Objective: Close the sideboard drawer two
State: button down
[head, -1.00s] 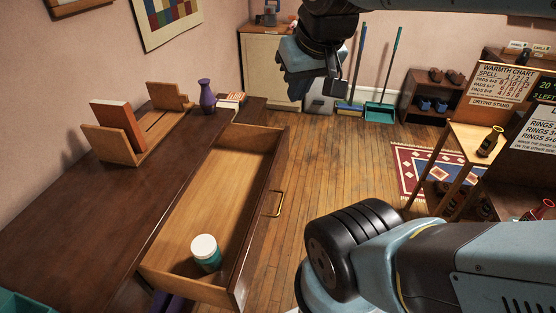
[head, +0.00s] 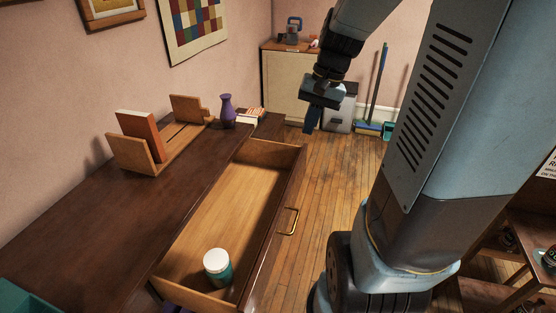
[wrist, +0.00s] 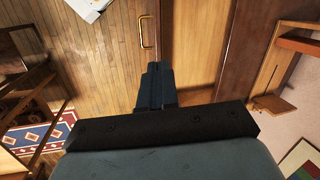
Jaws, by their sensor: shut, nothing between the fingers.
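A wooden drawer (head: 296,200) with a brass handle (head: 291,221) stands pulled out from the dark sideboard (head: 85,215) in the head view. A jar (head: 218,268) with a white lid and teal body stands in the drawer's near end. My gripper (head: 309,128) is shut and empty, pointing down beyond the drawer's far right corner, apart from it. In the wrist view my gripper (wrist: 154,70) points toward the drawer, with the handle (wrist: 147,32) just past its fingertips. The wrist view does not show the jar.
A bookend rack (head: 140,152) with an orange book and a purple vase (head: 228,111) stand on the sideboard. A pale cabinet (head: 290,85) stands at the back wall. Wooden floor (head: 345,165) right of the drawer is free. A patterned rug (wrist: 40,135) lies in the wrist view.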

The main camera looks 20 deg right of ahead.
jog(key=w+d+f+m+t+y, duration=0.1)
jog(key=w+d+f+m+y, duration=0.3)
jog(key=f, duration=0.5)
jog(key=w+d+f+m+t+y, duration=0.1)
jog(key=w+d+f+m+y, duration=0.15)
jog(key=d+f+m, duration=0.5)
jog(key=w+d+f+m+t+y, duration=0.1)
jog(key=w+d+f+m+y, duration=0.3)
jog(key=f, duration=0.7)
jog(key=m+t+y, duration=0.1)
jog(key=m+t, duration=0.3)
jog(key=t, duration=0.3)
send_near(297, 185)
jog(key=shift+m, duration=0.25)
jog(key=x, duration=0.7)
jog(key=shift+f, duration=0.15)
